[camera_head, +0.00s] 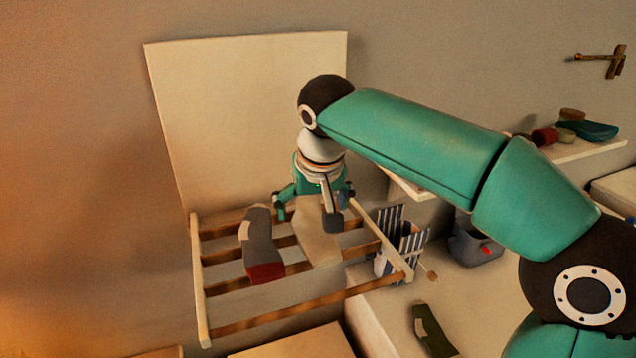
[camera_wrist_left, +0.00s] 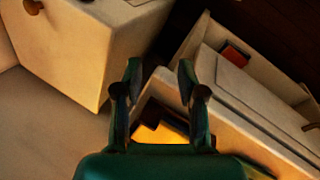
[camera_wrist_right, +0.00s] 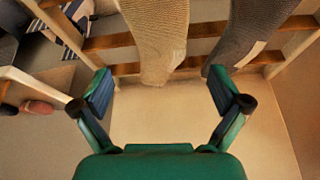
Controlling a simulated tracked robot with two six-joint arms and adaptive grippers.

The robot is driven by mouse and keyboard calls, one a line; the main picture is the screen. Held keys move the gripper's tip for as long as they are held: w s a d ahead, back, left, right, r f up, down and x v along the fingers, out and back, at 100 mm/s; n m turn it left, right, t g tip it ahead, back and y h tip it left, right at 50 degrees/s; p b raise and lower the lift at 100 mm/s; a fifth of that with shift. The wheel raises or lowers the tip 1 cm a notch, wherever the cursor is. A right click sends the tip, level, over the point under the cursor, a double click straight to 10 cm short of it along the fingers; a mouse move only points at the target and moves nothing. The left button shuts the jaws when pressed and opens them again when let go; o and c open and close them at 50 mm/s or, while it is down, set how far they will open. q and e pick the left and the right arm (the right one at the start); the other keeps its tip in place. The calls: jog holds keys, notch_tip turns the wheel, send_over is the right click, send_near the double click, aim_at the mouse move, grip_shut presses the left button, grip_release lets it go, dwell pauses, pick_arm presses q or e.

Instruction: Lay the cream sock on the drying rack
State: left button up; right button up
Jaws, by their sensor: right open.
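The cream sock (camera_head: 318,242) lies across the wooden slats of the drying rack (camera_head: 290,308), to the right of a grey sock with a red toe (camera_head: 262,252). In the right wrist view the cream sock (camera_wrist_right: 158,35) hangs over the slats, beyond the fingertips. My right gripper (camera_head: 308,214) is open at the wall-side end of the cream sock; its fingers (camera_wrist_right: 160,80) are spread wide with nothing between them. My left gripper (camera_wrist_left: 160,72) shows only in the left wrist view, open and empty, near pale furniture.
A blue-striped container (camera_head: 402,240) stands close by the rack's right side, with a grey bin (camera_head: 476,243) further right. A dark sock (camera_head: 433,332) lies on the pale surface at lower right. A shelf (camera_head: 580,149) holds small items.

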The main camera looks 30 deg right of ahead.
jog(key=v, duration=0.8)
jog(key=shift+p, duration=0.3)
jog(key=shift+w, duration=0.1)
